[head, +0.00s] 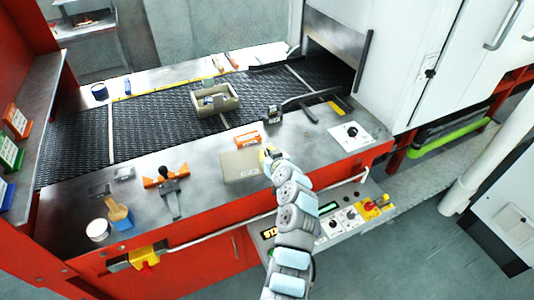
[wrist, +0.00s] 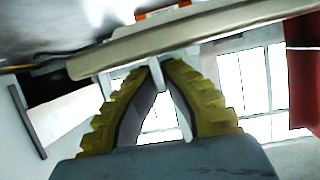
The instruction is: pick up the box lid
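The box lid (head: 240,166) is a flat beige panel lying near the front edge of the metal work surface. In the wrist view its pale edge (wrist: 200,36) runs across the top of the picture. The open beige box (head: 215,100) stands on the mesh belt behind it, with something inside. My gripper (head: 268,154) is at the lid's right end. In the wrist view its yellow ridged fingers (wrist: 161,64) converge at the lid's lower edge, with a small pale strip by the tips. Whether they clamp the lid is unclear.
An orange box (head: 247,138) lies just behind the lid. A small dark device (head: 274,113) is behind my gripper. Control panels (head: 340,222) project below the front edge.

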